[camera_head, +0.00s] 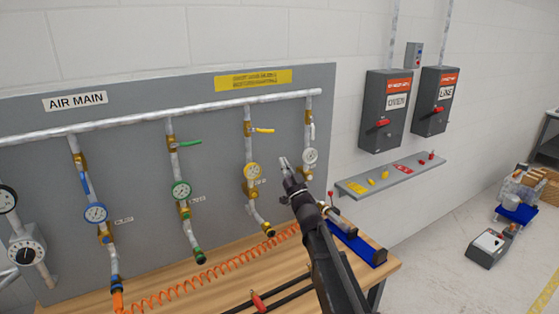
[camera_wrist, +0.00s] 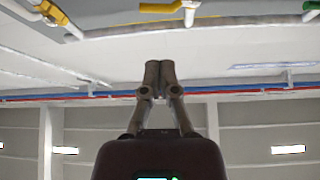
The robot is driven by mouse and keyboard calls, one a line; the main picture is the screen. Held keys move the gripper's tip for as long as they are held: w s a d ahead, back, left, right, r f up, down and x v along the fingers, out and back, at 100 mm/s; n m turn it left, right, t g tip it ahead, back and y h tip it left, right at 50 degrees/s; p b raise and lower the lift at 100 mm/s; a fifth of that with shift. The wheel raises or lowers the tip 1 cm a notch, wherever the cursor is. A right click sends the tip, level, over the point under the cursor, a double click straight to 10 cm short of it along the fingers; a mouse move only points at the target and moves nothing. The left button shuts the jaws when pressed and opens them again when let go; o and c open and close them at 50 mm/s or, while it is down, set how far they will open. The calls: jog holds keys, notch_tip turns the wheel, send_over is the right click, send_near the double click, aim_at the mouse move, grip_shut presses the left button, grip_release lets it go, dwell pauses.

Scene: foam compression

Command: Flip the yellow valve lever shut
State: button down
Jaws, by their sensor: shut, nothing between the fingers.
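The yellow valve lever (camera_head: 264,130) sits on a brass valve on the third hose drop of the grey panel. It sticks out sideways to the right, across its vertical pipe. In the wrist view the yellow lever (camera_wrist: 160,8) shows at the top edge, beyond my fingertips and apart from them. My gripper (camera_head: 284,162) is shut and empty, in front of the panel, below and to the right of the lever in the head view. Its closed fingers (camera_wrist: 159,68) point up in the wrist view.
A yellow gauge (camera_head: 252,171) is below the yellow lever. A wooden bench (camera_head: 200,297) with an orange coiled hose (camera_head: 220,268) lies below.

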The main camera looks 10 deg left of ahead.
aim_at(267, 131)
jog(key=shift+b+v, duration=0.35)
jog(key=shift+v, duration=0.65)
jog(key=shift+a+f+m, duration=0.1)
jog(key=shift+f+m, duration=0.1)
jog(key=shift+m, duration=0.1)
jog(key=shift+s+a+f+m+t+h+b, duration=0.1)
jog(key=shift+f+m+t+h+b, duration=0.2)
jog(key=shift+m+h, duration=0.2)
jog(key=shift+a+f+m+t+h+b, duration=0.1)
jog(key=shift+f+m+t+h+b, duration=0.1)
jog(key=shift+m+t+h+b, duration=0.3)
jog(key=shift+a+p, duration=0.1)
jog(key=shift+p, duration=0.2)
jog(key=p+x, duration=0.7)
jog(key=x, duration=0.7)
jog(key=shift+f, duration=0.15)
jog(key=shift+a, duration=0.1)
